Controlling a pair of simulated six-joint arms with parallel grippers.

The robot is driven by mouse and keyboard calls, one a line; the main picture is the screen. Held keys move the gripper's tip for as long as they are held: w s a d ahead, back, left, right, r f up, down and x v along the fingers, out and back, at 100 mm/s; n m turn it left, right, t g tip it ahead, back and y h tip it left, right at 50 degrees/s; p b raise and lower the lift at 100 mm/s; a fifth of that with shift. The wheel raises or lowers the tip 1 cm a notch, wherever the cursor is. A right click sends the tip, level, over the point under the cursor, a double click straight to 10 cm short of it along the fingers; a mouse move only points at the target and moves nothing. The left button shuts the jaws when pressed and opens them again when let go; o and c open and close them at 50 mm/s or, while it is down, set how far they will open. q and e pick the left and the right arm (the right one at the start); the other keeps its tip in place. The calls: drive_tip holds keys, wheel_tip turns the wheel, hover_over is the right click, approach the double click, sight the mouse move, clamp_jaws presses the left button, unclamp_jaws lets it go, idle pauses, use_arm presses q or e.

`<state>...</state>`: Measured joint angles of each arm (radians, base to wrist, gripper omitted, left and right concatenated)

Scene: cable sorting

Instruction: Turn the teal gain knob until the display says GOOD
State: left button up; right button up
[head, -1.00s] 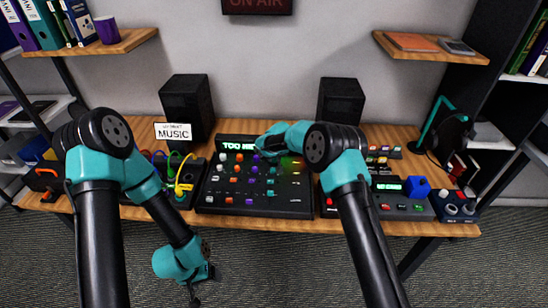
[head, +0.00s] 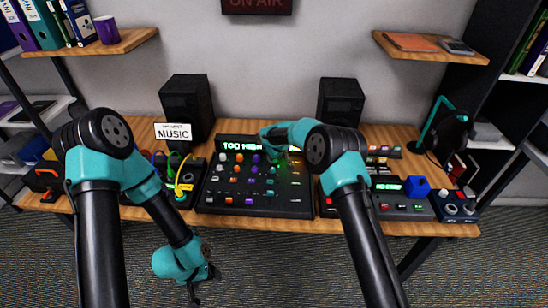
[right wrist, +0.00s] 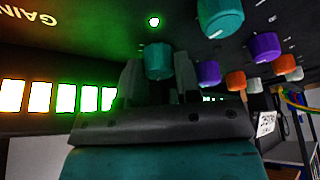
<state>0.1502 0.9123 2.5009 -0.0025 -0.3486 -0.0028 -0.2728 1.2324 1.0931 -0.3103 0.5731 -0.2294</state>
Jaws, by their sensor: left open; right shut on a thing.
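A teal knob (right wrist: 159,60) sits between the fingers of my right gripper (right wrist: 159,80), which is shut on it. In the head view my right gripper (head: 268,137) reaches over the back of the black mixer (head: 250,207) and hides this knob. The mixer's display (head: 238,147) shows green text that reads as TOO HIGH, its end partly covered by the gripper. Another teal knob (right wrist: 220,17) stands apart in the right wrist view. The word GAIN (right wrist: 35,17) is printed on the panel. My left gripper (head: 202,288) is open and empty, low in front of the table.
Lit level lights (right wrist: 88,98), green and amber, run beside the held knob. Purple (right wrist: 262,46) and orange knobs (right wrist: 235,81) are close by. Two black speakers (head: 187,104) stand behind. Cables (head: 183,176) lie left of the mixer, and a device with a blue knob (head: 417,187) lies right.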

drive_tip(key=shift+n, duration=0.3)
drive_tip(key=o, duration=0.9)
drive_tip(key=shift+r, duration=0.1)
drive_tip(key=v, duration=1.7)
drive_tip(key=shift+d, duration=0.2)
drive_tip(key=shift+d, duration=0.1)
